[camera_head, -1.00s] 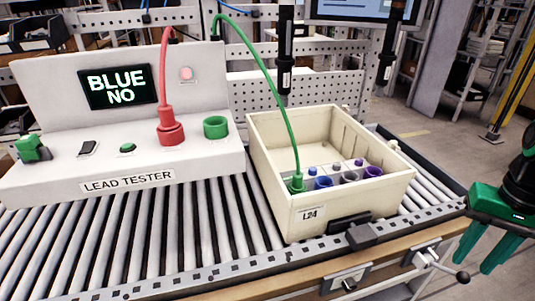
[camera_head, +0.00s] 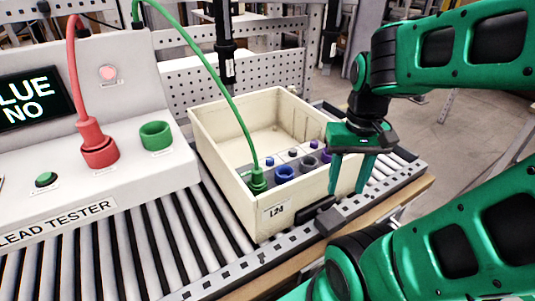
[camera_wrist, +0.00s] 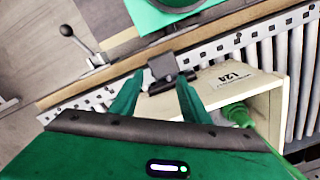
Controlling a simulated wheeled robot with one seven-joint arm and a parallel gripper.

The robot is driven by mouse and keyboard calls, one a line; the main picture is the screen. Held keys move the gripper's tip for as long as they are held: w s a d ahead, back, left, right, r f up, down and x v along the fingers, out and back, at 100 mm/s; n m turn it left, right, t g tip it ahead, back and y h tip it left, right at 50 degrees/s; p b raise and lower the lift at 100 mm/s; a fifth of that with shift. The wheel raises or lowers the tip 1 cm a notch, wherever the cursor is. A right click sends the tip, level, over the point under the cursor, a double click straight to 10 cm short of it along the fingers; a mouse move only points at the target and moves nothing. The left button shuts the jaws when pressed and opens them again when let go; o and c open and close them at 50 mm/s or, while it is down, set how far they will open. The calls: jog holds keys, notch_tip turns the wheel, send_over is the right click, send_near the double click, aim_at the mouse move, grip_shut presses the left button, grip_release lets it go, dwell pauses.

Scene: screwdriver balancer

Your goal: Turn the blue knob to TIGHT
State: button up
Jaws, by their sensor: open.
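A small blue knob (camera_head: 269,161) shows inside the cream bin (camera_head: 225,205), behind a row of coloured sockets. A larger blue socket (camera_head: 285,173) is in front of it. I cannot read any TIGHT mark. My gripper (camera_head: 347,190) is open and empty, fingers pointing down, at the bin's right front side and to the right of the knob. It hides part of the bin's right end and the purple socket (camera_head: 326,155). In the wrist view, my gripper (camera_wrist: 160,78) has a black block beyond its fingertips; the blue knob does not show there.
A green plug (camera_head: 258,181) with a green cable sits at the row's left end, with a grey socket (camera_head: 308,164) farther right. The lead tester (camera_head: 120,190) stands left, its screen (camera_head: 30,98) partly cut off. A clamp lever (camera_wrist: 80,42) sticks out from the bench edge.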

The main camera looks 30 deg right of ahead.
jog(key=r+n, duration=0.2)
jog(key=n, duration=1.4)
send_over(270, 158)
notch_tip(270, 158, down, 10)
jog(key=shift+a+f, duration=0.1)
jog(key=shift+a, duration=0.05)
grip_shut()
jog(key=shift+d, duration=0.25)
jog(key=shift+a, duration=0.1)
